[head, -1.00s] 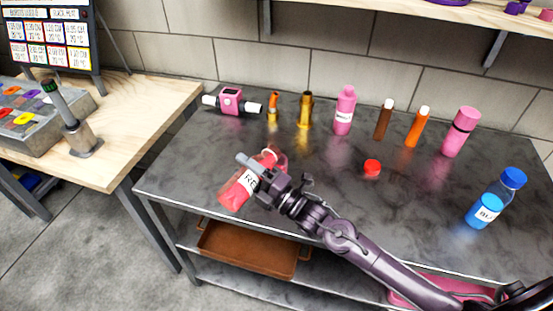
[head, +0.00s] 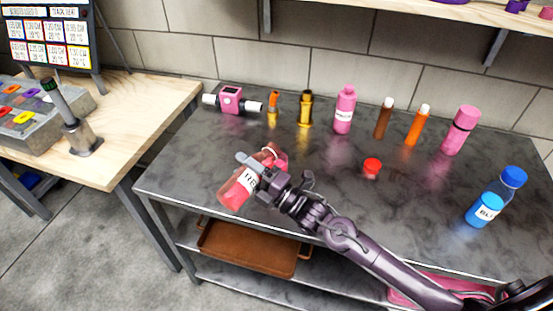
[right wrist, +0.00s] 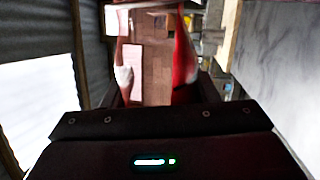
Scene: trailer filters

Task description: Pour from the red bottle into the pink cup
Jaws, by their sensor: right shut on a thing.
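The red bottle (head: 236,192), clear with red contents and a white label, is held tilted above the front left part of the dark table. Its open end is near my right gripper (head: 262,170), which is shut around it and hides part of it. In the right wrist view a blurred red part of it (right wrist: 185,60) shows beyond the gripper body. A pink cylinder with a dark band (head: 461,131), which may be the pink cup, leans in the picture at the back right, well away from the bottle. My left gripper is not in view.
A red cap (head: 372,167) lies mid-table. A pink bottle (head: 345,112), brown tube (head: 383,118), orange tube (head: 417,127), gold stand (head: 305,110) and pink device (head: 231,101) line the back. A blue bottle (head: 486,208) stands at right. The table centre is mostly clear.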

